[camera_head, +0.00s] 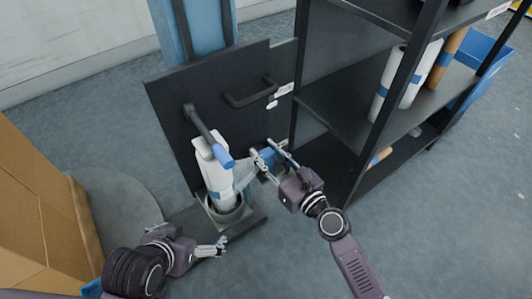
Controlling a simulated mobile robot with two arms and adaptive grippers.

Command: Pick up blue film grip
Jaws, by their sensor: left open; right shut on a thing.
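The blue film grip (267,158) is between the fingers of my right gripper (262,149), which is shut on it beside the roll. Translucent film (243,173) stretches from the white roll (217,178) toward the grip. A lever with a blue handle end (224,158) reaches over the roll's upper part. My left gripper (221,246) is open and empty, low in front of the base. The grip is partly hidden by the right gripper's fingers.
A black shelf rack (345,118) with white and brown rolls stands at the right, close to my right gripper. Cardboard boxes (30,190) are at the left edge. The grey floor at the lower right is clear.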

